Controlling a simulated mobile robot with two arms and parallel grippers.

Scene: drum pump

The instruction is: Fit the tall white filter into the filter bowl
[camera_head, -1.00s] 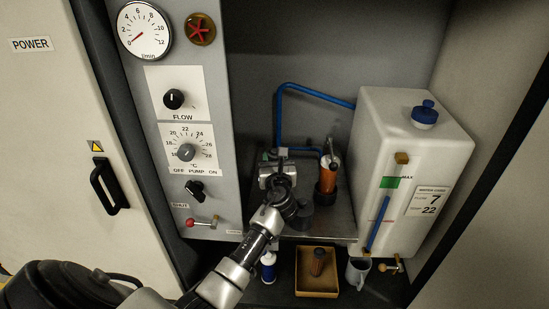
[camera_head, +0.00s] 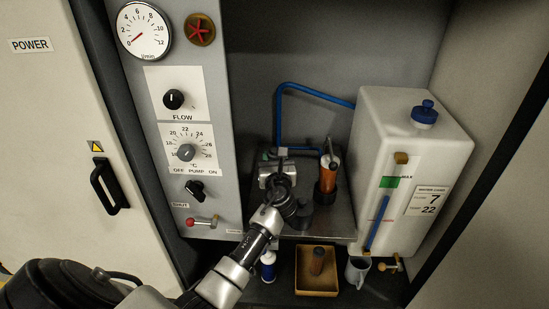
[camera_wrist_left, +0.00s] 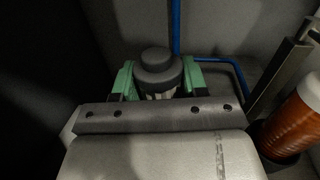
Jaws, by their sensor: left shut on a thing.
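My left gripper (camera_head: 278,157) is over the metal shelf in the head view. In the left wrist view its green fingertips (camera_wrist_left: 158,78) are shut on a piece with a round dark grey cap and a pale body, which looks like the tall white filter (camera_wrist_left: 158,66). Its lower part is hidden behind my gripper. An orange-brown cylinder with a pale top (camera_head: 328,176) stands upright in a dark round base to the right, apart from my gripper; it also shows in the left wrist view (camera_wrist_left: 300,118). I cannot tell which part is the filter bowl. My right gripper is not in view.
A white tank (camera_head: 400,160) stands at the right, with a blue hose (camera_head: 278,110) behind my gripper. A control panel (camera_head: 185,110) is at the left. Below the shelf are a bottle (camera_head: 268,268), a tray (camera_head: 316,291) holding a brown filter (camera_head: 317,261), and a mug (camera_head: 357,270).

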